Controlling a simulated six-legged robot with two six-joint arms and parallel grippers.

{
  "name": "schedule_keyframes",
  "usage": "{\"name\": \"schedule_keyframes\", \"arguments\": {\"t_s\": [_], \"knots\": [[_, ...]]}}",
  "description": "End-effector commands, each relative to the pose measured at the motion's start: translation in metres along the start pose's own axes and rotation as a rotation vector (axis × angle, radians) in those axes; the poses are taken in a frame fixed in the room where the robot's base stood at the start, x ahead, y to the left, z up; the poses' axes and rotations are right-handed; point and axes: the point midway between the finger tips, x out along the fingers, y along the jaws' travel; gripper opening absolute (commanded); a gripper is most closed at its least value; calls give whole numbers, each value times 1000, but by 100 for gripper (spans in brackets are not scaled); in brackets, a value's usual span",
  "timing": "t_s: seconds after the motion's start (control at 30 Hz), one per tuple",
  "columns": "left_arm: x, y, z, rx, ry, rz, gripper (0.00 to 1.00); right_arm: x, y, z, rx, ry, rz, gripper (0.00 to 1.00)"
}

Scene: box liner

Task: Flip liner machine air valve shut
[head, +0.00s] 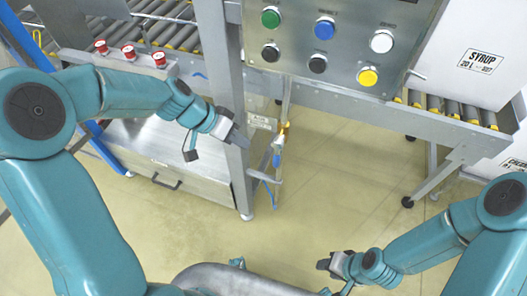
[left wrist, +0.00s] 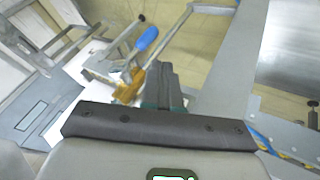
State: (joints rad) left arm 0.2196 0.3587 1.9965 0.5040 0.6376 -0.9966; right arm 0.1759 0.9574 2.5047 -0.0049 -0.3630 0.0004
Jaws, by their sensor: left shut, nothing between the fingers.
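The air valve has a brass body (head: 283,131) and a blue lever (head: 277,160). It hangs on a thin pipe below the button panel, right of a grey post. In the left wrist view the brass body (left wrist: 130,87) and blue lever (left wrist: 147,39) lie just beyond my fingers, the lever pointing up and right. My left gripper (head: 238,138) is shut and empty, in front of the post and left of the valve. Its dark fingers (left wrist: 165,84) overlap the brass part's edge in the wrist view; I cannot tell whether they touch. My right gripper (head: 324,264) is low, far from the valve.
The button panel (head: 340,45) is above the valve. The grey post (head: 234,100) stands close beside my left gripper. Roller conveyors (head: 440,105) lie on both sides, with a syrup box (head: 480,55) at right. A steel cabinet (head: 165,165) is at left. Floor below is open.

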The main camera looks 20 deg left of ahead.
Motion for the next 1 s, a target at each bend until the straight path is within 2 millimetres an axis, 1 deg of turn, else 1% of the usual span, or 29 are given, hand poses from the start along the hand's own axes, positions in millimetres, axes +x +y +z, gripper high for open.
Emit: {"name": "schedule_keyframes", "arguments": {"t_s": [0.07,0.17,0.4,0.5,0.6,0.77,1.0], "knots": [[3,0,0,0,-1,0,0,0,0,0,0,0,0,43],[15,0,0,0,-3,3,0,2,1,0,0,0,0,43],[60,0,-1,-1,-4,2,0,6,2,0,0,0,0,43],[78,0,-1,-1,-3,2,0,7,3,0,0,0,0,43],[91,-1,-2,0,-2,2,0,8,3,0,0,0,0,43],[101,-1,-3,-1,0,-1,0,9,3,0,0,0,0,43],[102,-1,-3,0,0,-1,0,9,3,0,0,0,0,43]]}}
